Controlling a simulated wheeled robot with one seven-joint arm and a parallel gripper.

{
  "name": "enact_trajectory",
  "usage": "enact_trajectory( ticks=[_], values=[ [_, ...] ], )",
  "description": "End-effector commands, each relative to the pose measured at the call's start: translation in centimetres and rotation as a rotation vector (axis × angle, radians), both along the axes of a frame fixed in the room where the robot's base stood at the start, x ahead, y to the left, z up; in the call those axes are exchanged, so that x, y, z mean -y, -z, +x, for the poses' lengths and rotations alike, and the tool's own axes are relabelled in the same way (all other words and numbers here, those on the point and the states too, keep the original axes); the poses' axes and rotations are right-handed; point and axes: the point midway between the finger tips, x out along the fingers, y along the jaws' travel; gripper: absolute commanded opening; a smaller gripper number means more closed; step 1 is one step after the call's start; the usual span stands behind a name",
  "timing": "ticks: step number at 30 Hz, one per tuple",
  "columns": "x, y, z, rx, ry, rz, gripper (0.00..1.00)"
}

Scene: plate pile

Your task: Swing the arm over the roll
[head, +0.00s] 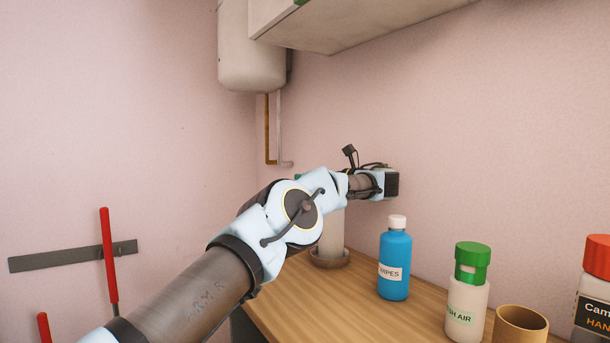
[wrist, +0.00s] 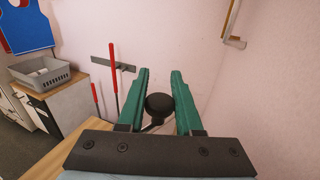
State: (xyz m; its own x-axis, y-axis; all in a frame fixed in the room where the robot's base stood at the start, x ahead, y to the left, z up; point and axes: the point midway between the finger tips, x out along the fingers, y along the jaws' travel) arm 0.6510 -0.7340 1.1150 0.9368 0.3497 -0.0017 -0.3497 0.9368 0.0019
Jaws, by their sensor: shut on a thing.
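A pale upright roll (head: 333,232) stands on a round brown base (head: 330,260) on the wooden counter. My arm crosses in front of its upper part and hides it. My gripper (wrist: 161,75) shows in the wrist view as two green fingers closed about a dark round knob (wrist: 158,103), with a thin dark piece below it. In the head view my gripper is mostly hidden behind my arm; only a bit of green (head: 298,177) shows. Whether the knob joins the roll's stand is hidden.
A blue bottle (head: 395,264), a green-capped bottle (head: 467,300), a tan cup (head: 520,325) and a red-capped container (head: 594,300) stand right of the roll. A wall cabinet (head: 350,22) and a white tank (head: 250,50) hang above. Red handles (head: 109,255) are at left.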

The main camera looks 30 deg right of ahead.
Motion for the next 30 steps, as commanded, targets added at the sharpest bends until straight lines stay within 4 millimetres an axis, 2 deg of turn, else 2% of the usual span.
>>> enact_trajectory(
  ticks=[23,24,30],
  values=[
    [-0.02,-0.23,-0.09,0.006,-0.04,-0.002,0.0],
    [-0.02,-0.23,-0.08,0.006,-0.04,-0.002,0.39],
    [-0.02,-0.16,-0.12,0.004,-0.041,-0.002,0.61]
  ],
)
